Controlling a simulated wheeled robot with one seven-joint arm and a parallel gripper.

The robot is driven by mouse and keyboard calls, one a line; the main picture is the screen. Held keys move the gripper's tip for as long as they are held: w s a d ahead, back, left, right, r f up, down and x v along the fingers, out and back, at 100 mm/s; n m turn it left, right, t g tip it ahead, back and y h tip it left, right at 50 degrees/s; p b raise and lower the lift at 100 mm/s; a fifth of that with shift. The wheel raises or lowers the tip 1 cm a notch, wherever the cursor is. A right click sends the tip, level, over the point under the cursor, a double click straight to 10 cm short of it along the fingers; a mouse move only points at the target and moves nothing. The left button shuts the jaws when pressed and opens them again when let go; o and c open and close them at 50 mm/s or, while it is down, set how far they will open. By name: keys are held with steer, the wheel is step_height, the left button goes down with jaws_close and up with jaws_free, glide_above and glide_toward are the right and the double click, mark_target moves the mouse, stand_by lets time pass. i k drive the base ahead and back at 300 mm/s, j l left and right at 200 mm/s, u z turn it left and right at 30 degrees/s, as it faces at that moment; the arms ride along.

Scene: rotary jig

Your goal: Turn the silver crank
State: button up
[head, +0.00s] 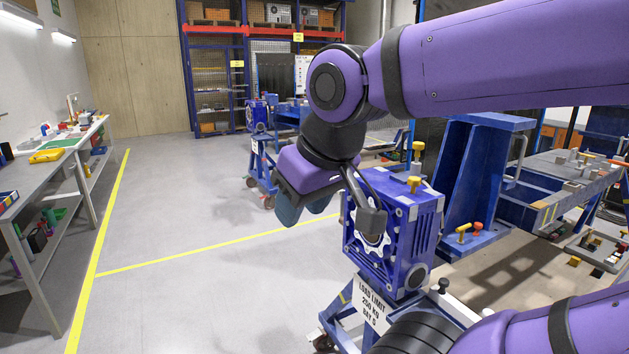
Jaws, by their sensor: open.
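A blue gearbox-like housing (412,232) stands upright on a blue stand at the middle right. A silver toothed disc (372,247) shows on its left face, partly covered by a dark part at my wrist. I cannot clearly make out the silver crank's arm or handle; it may be hidden behind my wrist. My gripper (304,212) hangs under my purple wrist, left of the housing in the picture. Its dark blue-grey fingers point down and look apart, with nothing seen between them. I cannot tell how far it is from the disc in depth.
A blue angled fixture (480,180) stands close on the right. A grey workbench (40,180) lines the left. The floor (190,270) between is clear.

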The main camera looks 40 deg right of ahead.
mark_target(341, 193)
steer(key=i, duration=1.85)
steer(key=i+z, duration=0.1)
steer(key=z, duration=0.35)
steer(key=i+z, duration=0.15)
steer(key=z, duration=0.25)
steer(key=i+j+z, duration=0.1)
steer(key=z, duration=0.35)
